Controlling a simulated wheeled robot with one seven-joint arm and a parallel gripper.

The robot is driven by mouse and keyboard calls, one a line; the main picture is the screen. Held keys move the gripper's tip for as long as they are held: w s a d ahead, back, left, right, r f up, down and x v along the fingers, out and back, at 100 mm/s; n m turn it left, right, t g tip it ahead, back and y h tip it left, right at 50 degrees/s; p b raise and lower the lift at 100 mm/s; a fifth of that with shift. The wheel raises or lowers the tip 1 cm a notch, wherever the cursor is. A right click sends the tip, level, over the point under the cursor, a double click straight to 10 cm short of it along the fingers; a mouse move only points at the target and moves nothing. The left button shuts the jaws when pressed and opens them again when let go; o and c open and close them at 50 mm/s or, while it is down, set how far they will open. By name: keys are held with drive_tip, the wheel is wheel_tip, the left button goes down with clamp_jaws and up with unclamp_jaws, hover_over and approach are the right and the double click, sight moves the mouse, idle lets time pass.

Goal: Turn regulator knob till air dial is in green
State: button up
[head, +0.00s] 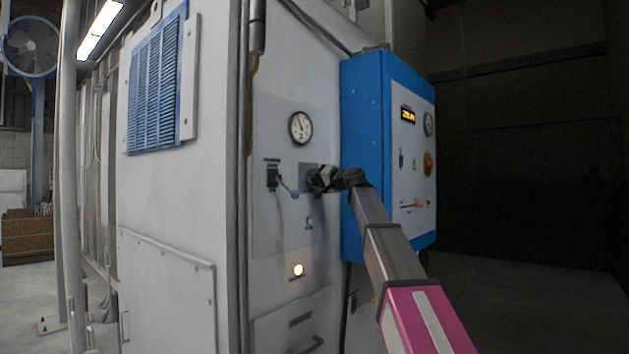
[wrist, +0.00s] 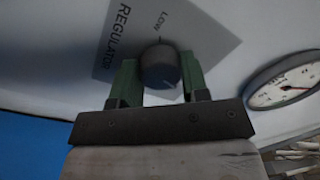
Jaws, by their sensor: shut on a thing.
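The dark round regulator knob (wrist: 160,66) sits on a grey plate (wrist: 208,38) marked REGULATOR and LOW in the wrist view. My gripper (wrist: 158,72) has its two green fingers on either side of the knob and is shut on it. In the head view my gripper (head: 320,180) reaches the panel and hides the knob. The round white air dial (head: 300,128) is above and left of the gripper. Part of the dial also shows at the right of the wrist view (wrist: 284,84), with a reddish needle. I cannot make out a green band or where the needle stands against it.
A lever (head: 288,186) sticks out just left of my gripper. A lit lamp (head: 298,270) is lower on the panel. A blue control box (head: 366,150) with a display and red knob juts out close on the right. Open floor lies further right.

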drive_tip(key=shift+m+t, duration=0.3)
drive_tip(key=shift+m, duration=3.5)
drive_tip(key=o, duration=0.9)
drive_tip(key=v, duration=1)
drive_tip(key=shift+s+d, duration=0.25)
drive_tip(key=shift+s, duration=0.1)
